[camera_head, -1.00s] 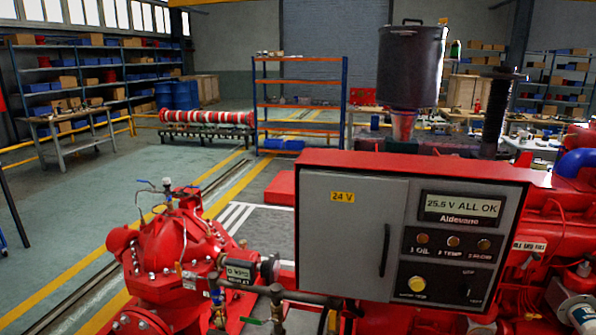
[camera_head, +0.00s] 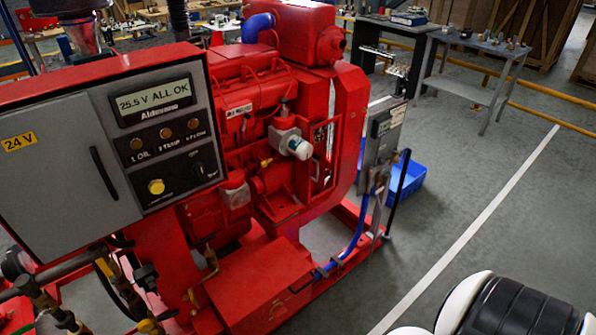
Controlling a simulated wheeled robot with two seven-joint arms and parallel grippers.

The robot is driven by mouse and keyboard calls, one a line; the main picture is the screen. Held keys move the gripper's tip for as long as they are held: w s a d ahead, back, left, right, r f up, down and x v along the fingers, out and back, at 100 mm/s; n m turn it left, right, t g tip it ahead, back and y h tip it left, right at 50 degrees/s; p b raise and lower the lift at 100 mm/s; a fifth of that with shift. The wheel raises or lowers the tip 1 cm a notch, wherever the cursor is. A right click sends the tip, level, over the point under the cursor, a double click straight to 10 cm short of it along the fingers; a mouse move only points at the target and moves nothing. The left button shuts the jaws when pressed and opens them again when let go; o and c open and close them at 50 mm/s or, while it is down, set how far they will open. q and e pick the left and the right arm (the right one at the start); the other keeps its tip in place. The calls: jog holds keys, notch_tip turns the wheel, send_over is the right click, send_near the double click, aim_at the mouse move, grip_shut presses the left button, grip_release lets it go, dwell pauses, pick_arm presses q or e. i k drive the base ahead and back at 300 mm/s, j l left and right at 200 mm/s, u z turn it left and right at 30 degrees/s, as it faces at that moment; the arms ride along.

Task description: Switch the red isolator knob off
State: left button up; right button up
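I cannot make out a red isolator knob for certain in the head view. The grey control panel (camera_head: 50,165) on the left has a lit display (camera_head: 153,102) reading "25.5 V ALL OK", a yellow button (camera_head: 156,187) and a small dark rotary switch (camera_head: 200,169). A grey upright box (camera_head: 380,138) with small labels stands at the right end of the red engine (camera_head: 245,85). Fittings and a blue cable (camera_head: 357,232) are below it; their details are too small to tell. Neither gripper is in view.
A red base frame (camera_head: 255,285) runs along the floor under the engine. A blue crate (camera_head: 408,184) sits behind the grey box, with a black upright lever (camera_head: 399,185) before it. Workbenches (camera_head: 470,85) stand at the back.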

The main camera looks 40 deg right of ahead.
aim_at(279, 310)
jog(key=z, duration=1.05)
